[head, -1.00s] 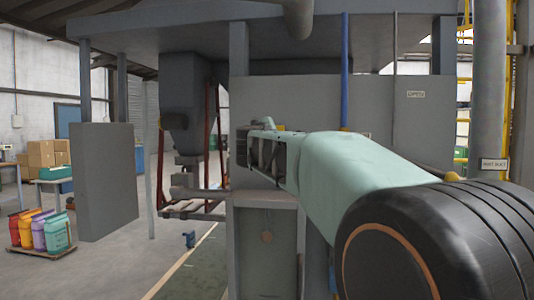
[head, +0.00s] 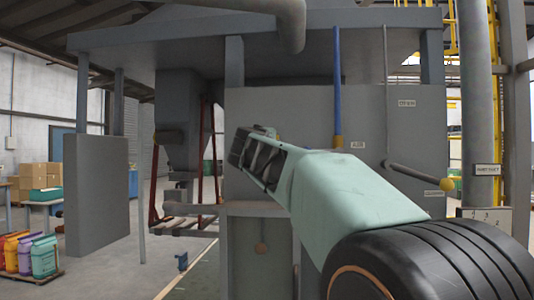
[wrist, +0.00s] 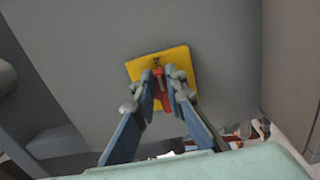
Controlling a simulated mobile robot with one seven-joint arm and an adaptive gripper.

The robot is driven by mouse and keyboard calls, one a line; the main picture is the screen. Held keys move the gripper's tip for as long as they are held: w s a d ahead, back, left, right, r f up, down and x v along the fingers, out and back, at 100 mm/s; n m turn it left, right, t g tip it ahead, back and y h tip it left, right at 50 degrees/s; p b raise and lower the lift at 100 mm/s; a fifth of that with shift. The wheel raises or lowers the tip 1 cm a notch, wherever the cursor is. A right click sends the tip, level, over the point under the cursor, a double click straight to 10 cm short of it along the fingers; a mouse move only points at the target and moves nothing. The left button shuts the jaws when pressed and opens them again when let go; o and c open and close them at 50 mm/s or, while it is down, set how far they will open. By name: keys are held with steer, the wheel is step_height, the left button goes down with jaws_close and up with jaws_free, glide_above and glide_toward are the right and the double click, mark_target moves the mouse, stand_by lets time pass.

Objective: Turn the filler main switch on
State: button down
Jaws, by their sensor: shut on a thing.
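A yellow plate (wrist: 178,66) with a red handle (wrist: 160,88) is fixed to a grey panel in the wrist view; I take it to be the main switch. My gripper (wrist: 160,80) is shut on the red handle, one finger on each side. The plate lies just beyond the fingertips, tilted a little in the picture. In the head view my arm reaches in front of the filler's grey body (head: 300,110), and the switch is hidden there.
A grey pipe lever with a yellow knob (head: 447,184) sticks out at the right. A blue pipe (head: 338,80) runs down the panel. A grey box (head: 97,195) hangs at the left. Coloured sacks (head: 30,254) stand on a pallet at the left, beside open floor.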

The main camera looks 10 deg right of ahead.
steer(key=c, duration=2)
jaws_free()
steer(key=shift+o, duration=0.2)
steer(key=v, duration=0.7)
steer(key=shift+s, duration=0.2)
